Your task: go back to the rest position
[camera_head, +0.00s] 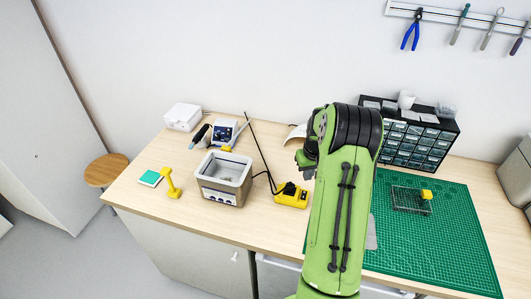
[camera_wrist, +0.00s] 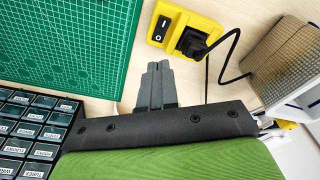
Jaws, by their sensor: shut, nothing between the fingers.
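My gripper (camera_wrist: 158,72) shows in the wrist view with its two grey fingers together and nothing between them. It is over bare wooden bench, between the green cutting mat (camera_wrist: 60,40) and the yellow switch box (camera_wrist: 185,32) with a black plug in it. In the head view my green arm reaches up over the bench, and my gripper (camera_head: 306,165) is a small dark shape at its left side, partly hidden. The yellow switch box (camera_head: 291,196) lies just below it there. The gripper's height above the bench is hard to judge.
A drawer cabinet (camera_head: 418,142) stands behind the mat (camera_head: 455,235), which bears a clear tray (camera_head: 408,203) with a yellow piece (camera_head: 426,194). A metal bath (camera_head: 222,180) and a yellow stand (camera_head: 172,186) are on the left. The bench's front left is mostly clear.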

